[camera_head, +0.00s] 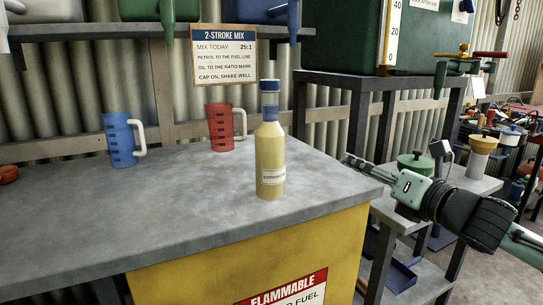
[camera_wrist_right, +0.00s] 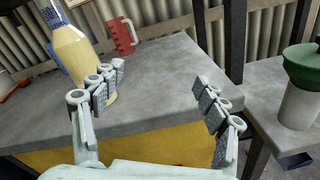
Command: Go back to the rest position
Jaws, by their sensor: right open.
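My right gripper (camera_head: 362,170) reaches in from the right in the head view, just off the right edge of the grey workbench top. In the right wrist view its two fingers (camera_wrist_right: 160,105) are spread wide with nothing between them. A yellowish bottle (camera_head: 270,155) with a blue cap stands upright on the bench, left of and apart from the right gripper in the head view. The bottle also shows at the upper left of the right wrist view (camera_wrist_right: 72,50), partly behind a finger. My left gripper is in neither view.
The workbench (camera_head: 190,225) also carries a blue jug (camera_head: 122,140) and a red jug (camera_head: 220,128). A green-lidded jar (camera_head: 413,165) and a yellow-topped jar (camera_head: 481,155) stand on a lower bench at right. A dark green tank (camera_head: 345,35) stands behind. The bench's front middle is clear.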

